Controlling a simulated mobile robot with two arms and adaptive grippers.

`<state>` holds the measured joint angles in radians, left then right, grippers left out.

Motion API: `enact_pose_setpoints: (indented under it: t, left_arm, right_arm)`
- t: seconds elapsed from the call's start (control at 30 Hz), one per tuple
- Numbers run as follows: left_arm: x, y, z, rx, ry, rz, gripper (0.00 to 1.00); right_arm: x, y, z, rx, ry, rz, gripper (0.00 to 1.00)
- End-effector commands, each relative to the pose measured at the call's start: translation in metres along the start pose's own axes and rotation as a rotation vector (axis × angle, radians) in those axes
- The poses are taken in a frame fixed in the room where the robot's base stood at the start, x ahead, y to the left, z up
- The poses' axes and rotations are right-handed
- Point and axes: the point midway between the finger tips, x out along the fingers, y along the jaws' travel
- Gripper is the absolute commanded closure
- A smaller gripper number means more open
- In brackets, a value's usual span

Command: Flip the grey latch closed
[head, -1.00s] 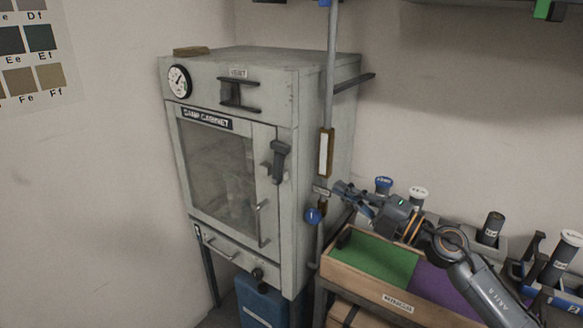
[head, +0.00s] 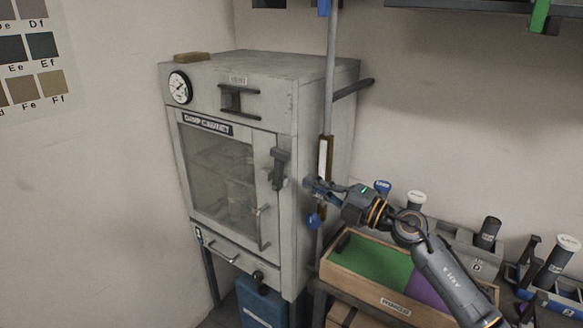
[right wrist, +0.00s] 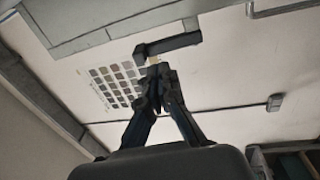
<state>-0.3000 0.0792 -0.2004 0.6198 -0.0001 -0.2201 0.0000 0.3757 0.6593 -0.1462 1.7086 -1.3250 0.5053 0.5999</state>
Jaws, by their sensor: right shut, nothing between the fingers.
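The grey latch (head: 278,168) is a dark handle on the right edge of the damp cabinet's door (head: 218,165). In the head view it hangs roughly upright, its thicker end at the top. My right gripper (head: 309,183) is shut and empty, just right of the latch's lower end, with a small gap between them in the picture. In the right wrist view the latch (right wrist: 170,44) lies just beyond the closed fingertips (right wrist: 158,72); I cannot tell whether they touch. The cabinet door looks shut. My left gripper is not in view.
A wooden tray (head: 345,277) with green and purple lining stands below my right arm. Bottles (head: 489,233) and a rack stand behind it. A blue bin (head: 262,305) sits under the cabinet.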

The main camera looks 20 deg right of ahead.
Motion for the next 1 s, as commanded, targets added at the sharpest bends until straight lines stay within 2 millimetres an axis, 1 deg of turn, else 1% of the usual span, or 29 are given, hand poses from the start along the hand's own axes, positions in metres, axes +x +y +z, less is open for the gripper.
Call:
enact_pose_setpoints:
  t: [0.03,0.2,0.3,0.4,0.53,0.83,1.0]
  left_arm:
    - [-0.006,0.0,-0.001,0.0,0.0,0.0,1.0]
    - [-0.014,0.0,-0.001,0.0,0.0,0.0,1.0]
    - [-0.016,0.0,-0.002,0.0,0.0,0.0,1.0]
    - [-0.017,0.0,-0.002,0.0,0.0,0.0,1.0]
    - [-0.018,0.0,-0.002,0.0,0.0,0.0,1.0]
    - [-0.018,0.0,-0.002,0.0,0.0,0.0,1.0]
    - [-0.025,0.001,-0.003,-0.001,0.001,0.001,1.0]
  right_arm:
    - [0.013,0.004,0.0,0.004,0.001,0.005,1.0]
    - [0.043,0.003,0.0,0.002,0.001,0.002,1.0]
    - [0.055,0.002,0.0,0.002,0.0,0.001,1.0]
    - [0.062,0.001,0.0,0.001,0.0,0.0,1.0]
    - [0.065,0.0,0.0,0.0,0.0,0.0,1.0]
    - [0.065,0.0,0.0,-0.001,0.0,-0.001,1.0]
    - [0.061,0.004,0.006,-0.001,0.0,-0.021,1.0]
